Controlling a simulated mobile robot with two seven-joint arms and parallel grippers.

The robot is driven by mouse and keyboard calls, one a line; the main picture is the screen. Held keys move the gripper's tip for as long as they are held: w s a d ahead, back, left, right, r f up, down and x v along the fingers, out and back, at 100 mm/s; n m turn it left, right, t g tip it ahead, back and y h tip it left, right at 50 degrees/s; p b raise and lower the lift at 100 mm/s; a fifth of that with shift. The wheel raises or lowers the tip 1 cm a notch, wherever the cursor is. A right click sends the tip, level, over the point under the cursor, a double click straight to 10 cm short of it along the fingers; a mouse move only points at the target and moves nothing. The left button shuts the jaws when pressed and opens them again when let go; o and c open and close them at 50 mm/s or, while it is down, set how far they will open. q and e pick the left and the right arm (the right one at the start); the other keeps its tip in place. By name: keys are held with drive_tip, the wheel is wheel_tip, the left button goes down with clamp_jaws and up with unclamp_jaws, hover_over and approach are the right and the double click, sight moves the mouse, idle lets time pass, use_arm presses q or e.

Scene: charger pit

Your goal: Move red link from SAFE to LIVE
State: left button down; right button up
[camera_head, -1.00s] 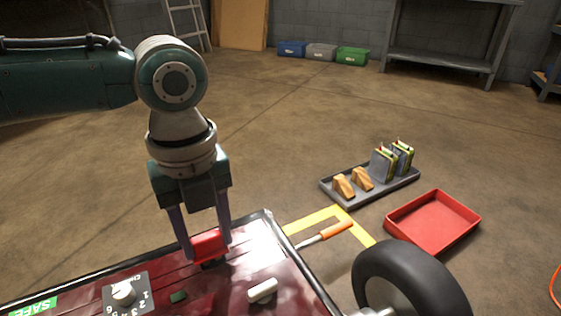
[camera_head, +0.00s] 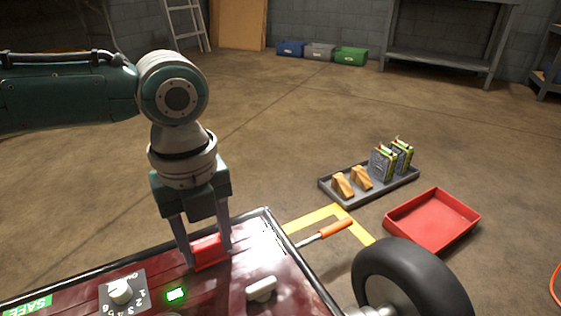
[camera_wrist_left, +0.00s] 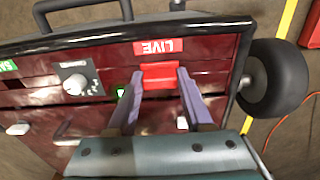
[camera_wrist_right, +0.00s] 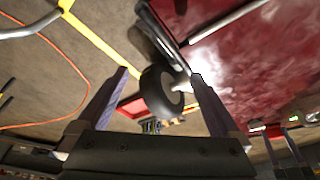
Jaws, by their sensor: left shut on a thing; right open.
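The red link (camera_head: 209,252) sits upright at the panel surface of the dark red charger (camera_head: 225,290), near its far right corner. My left gripper (camera_head: 207,258) is shut on it, one finger on each side. In the left wrist view the link (camera_wrist_left: 160,76) lies right beside the red LIVE label (camera_wrist_left: 158,47). The green SAFE label (camera_head: 30,306) is at the panel's left end. A small green lamp (camera_head: 176,294) is lit. The link's underside is hidden. My right gripper (camera_wrist_right: 158,75) is open and empty, seen only in the right wrist view.
The panel carries a numbered knob (camera_head: 121,291) and a white handle (camera_head: 261,289). A black wheel (camera_head: 412,282) stands at its right. On the floor are an orange-handled tool (camera_head: 335,229), an empty red tray (camera_head: 433,222) and a grey tray (camera_head: 350,203) holding wooden wedges and upright packs.

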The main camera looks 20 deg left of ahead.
use_arm(q)
drive_tip(key=shift+c, duration=1.1)
unclamp_jaws()
wheel_tip(320, 180, up, 10)
drive_tip(key=p, duration=0.7)
